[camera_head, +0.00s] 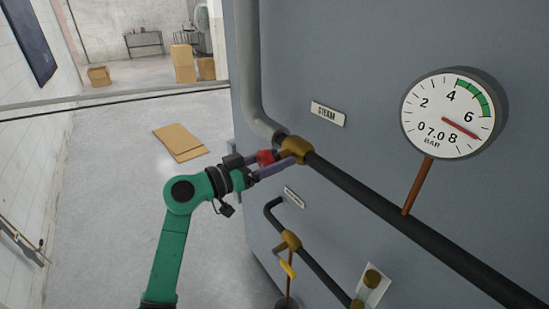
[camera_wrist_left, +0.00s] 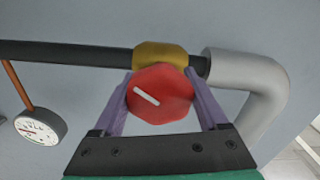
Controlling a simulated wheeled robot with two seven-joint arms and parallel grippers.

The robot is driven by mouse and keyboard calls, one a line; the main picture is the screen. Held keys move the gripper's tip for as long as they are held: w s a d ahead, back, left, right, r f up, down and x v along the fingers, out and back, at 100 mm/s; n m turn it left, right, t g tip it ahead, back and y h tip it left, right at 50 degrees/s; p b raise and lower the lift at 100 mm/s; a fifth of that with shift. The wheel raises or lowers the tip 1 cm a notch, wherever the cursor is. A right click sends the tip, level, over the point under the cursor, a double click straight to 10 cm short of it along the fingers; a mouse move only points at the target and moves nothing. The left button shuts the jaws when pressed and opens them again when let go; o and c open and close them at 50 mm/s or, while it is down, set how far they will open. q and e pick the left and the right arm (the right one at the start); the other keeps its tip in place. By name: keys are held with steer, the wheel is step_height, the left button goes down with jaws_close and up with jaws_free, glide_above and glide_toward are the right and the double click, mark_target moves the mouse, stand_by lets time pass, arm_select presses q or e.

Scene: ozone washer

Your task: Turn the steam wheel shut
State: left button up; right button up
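The steam wheel (camera_head: 266,157) is a small red knob on a brass valve (camera_head: 297,149) in the dark steam pipe, below the STEAM label (camera_head: 328,113). In the left wrist view the wheel (camera_wrist_left: 161,94) shows face on, with a white bar slanting from upper left to lower right. My left gripper (camera_head: 275,162) has one purple finger on each side of the wheel. In the left wrist view its fingers (camera_wrist_left: 161,100) appear to touch the wheel's sides. My right gripper is not in view. The pressure gauge (camera_head: 447,116) has its red needle between 6 and 8 and reads 07.0.
A second, lower pipe has a brass valve (camera_head: 290,240) with a yellow handle (camera_head: 287,269). A small plate with brass knobs (camera_head: 371,285) is at the lower right. Flat cardboard (camera_head: 180,142) lies on the floor; the floor left of my arm is clear.

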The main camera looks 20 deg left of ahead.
arm_select(q)
steer(key=c, duration=0.6)
steer(key=shift+c, duration=0.2)
